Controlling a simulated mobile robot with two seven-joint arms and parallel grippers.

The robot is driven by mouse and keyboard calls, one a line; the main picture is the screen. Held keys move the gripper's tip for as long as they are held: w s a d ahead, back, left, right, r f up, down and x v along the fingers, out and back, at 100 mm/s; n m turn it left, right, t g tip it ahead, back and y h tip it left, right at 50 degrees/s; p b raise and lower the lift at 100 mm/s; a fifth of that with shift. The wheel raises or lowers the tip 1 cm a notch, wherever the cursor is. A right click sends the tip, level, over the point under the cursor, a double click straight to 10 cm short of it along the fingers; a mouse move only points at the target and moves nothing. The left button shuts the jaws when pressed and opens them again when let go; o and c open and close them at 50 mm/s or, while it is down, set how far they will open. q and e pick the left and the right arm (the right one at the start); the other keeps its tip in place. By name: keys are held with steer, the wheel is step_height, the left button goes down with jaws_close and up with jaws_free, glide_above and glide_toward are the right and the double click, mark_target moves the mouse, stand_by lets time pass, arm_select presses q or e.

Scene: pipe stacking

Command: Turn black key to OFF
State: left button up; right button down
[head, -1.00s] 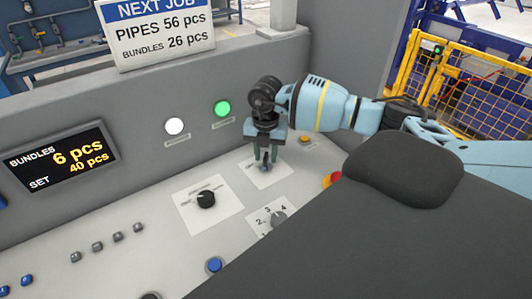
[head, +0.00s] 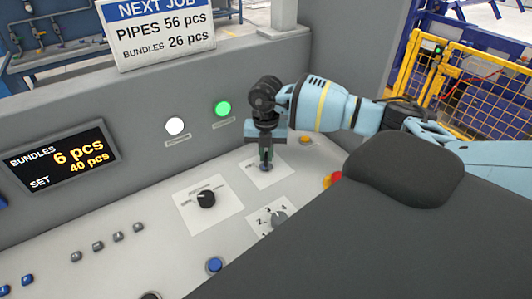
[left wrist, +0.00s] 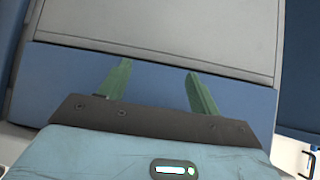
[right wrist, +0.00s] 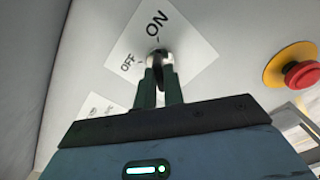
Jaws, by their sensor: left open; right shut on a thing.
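The black key (right wrist: 158,58) sits on a white plate (right wrist: 190,45) printed ON and OFF in the right wrist view. My right gripper (right wrist: 160,76) is shut on the key, with one green finger on each side of it. The fingers hide much of the key, so I cannot tell exactly which mark it points to. In the head view my right gripper (head: 265,163) stands upright over the plate (head: 281,171). My left gripper (left wrist: 157,76) is open and empty in front of a grey and blue surface.
A red button on a yellow base (right wrist: 300,73) lies right of the key plate. A black selector knob (head: 206,199) and a grey numbered knob (head: 279,218) are on the panel nearby. A green lamp (head: 223,108) glows behind. A dark padded shape (head: 400,175) fills the right foreground.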

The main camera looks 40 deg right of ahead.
steer(key=n, duration=0.8)
steer(key=n+b, duration=0.1)
steer(key=n, duration=0.4)
arm_select(q)
steer(key=shift+s+d+f+g, duration=0.2)
steer(key=shift+s+f+g, duration=0.1)
steer(key=shift+s+f, duration=0.65)
arm_select(e)
steer(key=shift+r+n, duration=0.1)
steer(key=shift+n, duration=1.6)
arm_select(q)
steer(key=shift+f, duration=0.1)
arm_select(e)
steer(key=c, duration=1.5)
jaws_free()
arm_select(q)
steer(key=shift+f, duration=0.1)
arm_select(e)
steer(key=shift+r, duration=0.1)
